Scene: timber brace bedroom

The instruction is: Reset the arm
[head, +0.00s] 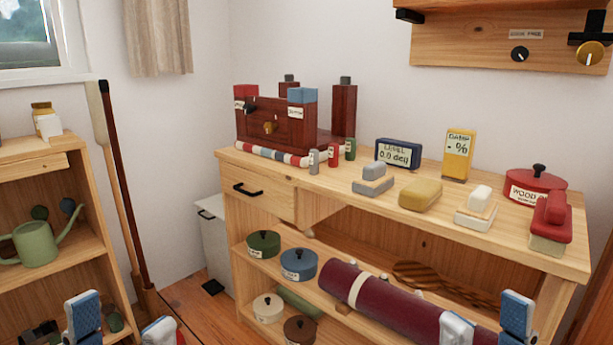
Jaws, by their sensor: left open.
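My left gripper (122,322) is at the bottom left of the head view. Its two blue-and-white fingertips stand apart with nothing between them, in front of the low shelf unit and the floor. My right gripper (487,322) is at the bottom right, in front of the lower shelf of the wooden bench. Its fingertips are also apart, and one overlaps the end of a dark red roll (390,303) in the picture. I cannot tell how far the roll is behind it. Most of both arms is out of view.
A wooden bench (330,188) carries a dark red toolbox (285,125), blocks, a level display (398,153) and a red pot (535,185). Lidded pots (298,264) sit below. At left are a shelf unit (75,240), watering can (40,243) and leaning long-handled tools (122,190).

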